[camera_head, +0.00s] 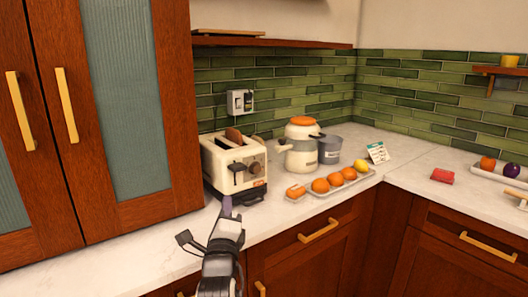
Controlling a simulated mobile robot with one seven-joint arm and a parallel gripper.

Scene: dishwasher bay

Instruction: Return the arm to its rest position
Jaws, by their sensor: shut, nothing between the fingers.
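My gripper (227,208) is in the lower middle of the head view, in front of the counter edge and below the toaster. Its fingers are together and hold nothing. My arm comes up from the bottom edge of the picture. The cream toaster (226,172), with toast in its slots, stands on the counter just behind the gripper. I cannot tell the exact gap between the gripper and the toaster.
A tray (318,192) of orange fruit and a lemon lies right of the toaster, before a kettle (300,150) and a grey pot (329,152). Tall wooden cabinets (170,100) stand left. A red block (442,176) lies on the right counter (405,175). Drawers sit below.

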